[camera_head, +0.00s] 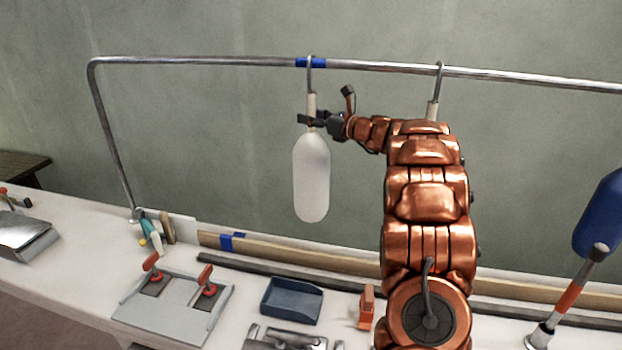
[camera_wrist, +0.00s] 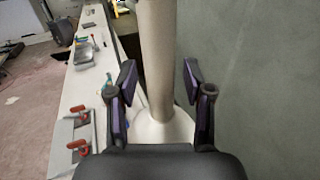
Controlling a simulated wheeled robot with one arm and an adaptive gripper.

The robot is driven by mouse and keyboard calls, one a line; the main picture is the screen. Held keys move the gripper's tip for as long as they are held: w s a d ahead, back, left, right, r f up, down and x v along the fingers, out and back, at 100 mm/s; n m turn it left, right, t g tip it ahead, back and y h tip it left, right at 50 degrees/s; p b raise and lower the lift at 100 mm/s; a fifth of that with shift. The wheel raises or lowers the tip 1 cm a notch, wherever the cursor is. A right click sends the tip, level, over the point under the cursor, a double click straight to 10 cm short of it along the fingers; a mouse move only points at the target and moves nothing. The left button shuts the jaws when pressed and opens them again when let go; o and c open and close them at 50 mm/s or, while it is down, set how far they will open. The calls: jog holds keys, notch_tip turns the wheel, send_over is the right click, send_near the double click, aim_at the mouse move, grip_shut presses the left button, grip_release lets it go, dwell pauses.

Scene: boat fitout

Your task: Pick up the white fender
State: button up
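The white fender (camera_head: 311,178) hangs upright from a hook (camera_head: 309,76) on the metal rail, by a blue tape mark. Its pale neck (camera_head: 311,103) rises above the white body. My gripper (camera_head: 313,122) is at the neck, just above the body's shoulder. In the wrist view the neck (camera_wrist: 157,50) stands between my open fingers, with a finger on each side and small gaps showing. The fender's white shoulder (camera_wrist: 160,130) shows below the fingers there.
A second hook (camera_head: 438,80) with a pale neck hangs on the rail (camera_head: 200,61), partly behind my arm. A blue fender (camera_head: 600,215) stands at the right. The bench below holds a clamp plate (camera_head: 172,318), a blue tray (camera_head: 291,301) and an orange-handled tool (camera_head: 366,306).

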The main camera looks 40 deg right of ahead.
grip_shut()
dwell(0.4)
dwell(0.4)
